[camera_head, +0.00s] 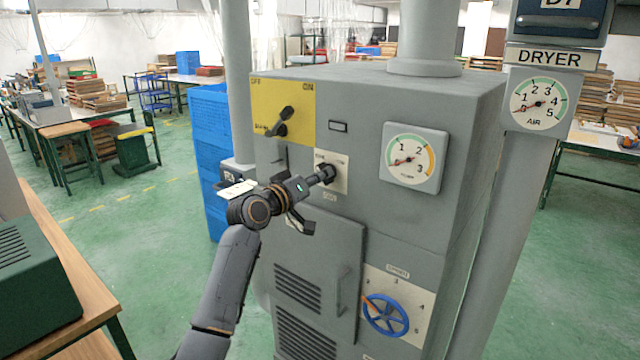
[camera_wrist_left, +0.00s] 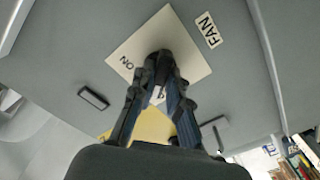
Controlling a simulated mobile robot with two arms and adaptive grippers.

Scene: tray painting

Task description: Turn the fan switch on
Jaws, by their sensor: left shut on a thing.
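The fan switch has a pale square plate (camera_head: 341,162) on the front of the grey machine, with a small label below it. In the left wrist view the plate (camera_wrist_left: 185,38) shows the word ON, and a FAN label (camera_wrist_left: 208,30) sits beside it. My left gripper (camera_head: 326,174) reaches the plate from the left and is shut on the switch knob. In the left wrist view its fingers (camera_wrist_left: 160,75) meet over the plate and hide most of the knob, so I cannot tell which way it points. My right gripper is not in view.
A yellow plate with a black lever switch (camera_head: 285,118) is above and left. A round gauge (camera_head: 411,158) is to the right, and a blue handwheel (camera_head: 385,315) is below right. A door handle (camera_head: 343,290) sticks out below. Blue crates (camera_head: 208,140) stand behind left.

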